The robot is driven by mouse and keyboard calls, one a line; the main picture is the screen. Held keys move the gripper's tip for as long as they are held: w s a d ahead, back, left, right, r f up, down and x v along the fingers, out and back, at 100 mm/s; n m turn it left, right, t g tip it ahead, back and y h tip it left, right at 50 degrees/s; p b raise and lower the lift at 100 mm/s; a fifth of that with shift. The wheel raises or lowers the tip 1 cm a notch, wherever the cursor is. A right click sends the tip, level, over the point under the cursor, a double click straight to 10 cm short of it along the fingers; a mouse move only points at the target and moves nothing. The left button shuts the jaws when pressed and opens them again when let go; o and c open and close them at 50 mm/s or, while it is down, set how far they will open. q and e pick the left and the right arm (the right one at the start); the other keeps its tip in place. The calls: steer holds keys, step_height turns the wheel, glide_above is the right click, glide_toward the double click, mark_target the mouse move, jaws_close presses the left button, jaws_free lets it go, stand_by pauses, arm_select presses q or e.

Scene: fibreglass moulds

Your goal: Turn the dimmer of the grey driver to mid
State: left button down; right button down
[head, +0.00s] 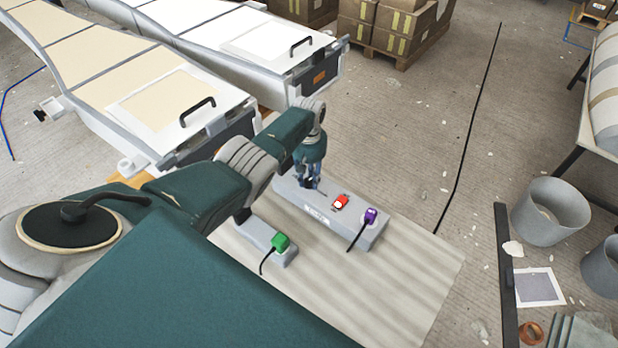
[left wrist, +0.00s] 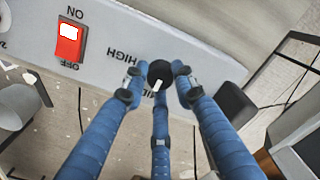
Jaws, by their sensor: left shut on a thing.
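The grey driver (head: 368,239) is a long box on the board, with a red switch (head: 340,202) on its top. In the left wrist view the driver (left wrist: 100,48) shows the red switch (left wrist: 69,40) between ON and OFF labels and the word HIGH. The dimmer (left wrist: 160,70) is a round black knob with a white mark. The mark points down and slightly left, towards a partly hidden label. My left gripper (head: 313,186) is over the far left part of the driver, its blue fingers (left wrist: 158,82) shut around the knob. My right gripper is not in view.
A purple plug (head: 370,215) with a black cable sits at the driver's near end. A smaller grey box with a green plug (head: 281,242) stands beside it to the left. The board (head: 400,270) is bare to the right. White moulds (head: 250,60) stand behind.

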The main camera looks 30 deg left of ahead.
mark_target(309, 180)
arm_select(q)
steer(key=c, duration=1.4)
jaws_free()
steer(key=shift+r, duration=0.15)
step_height(309, 180, up, 12)
steer(key=shift+f, duration=0.1)
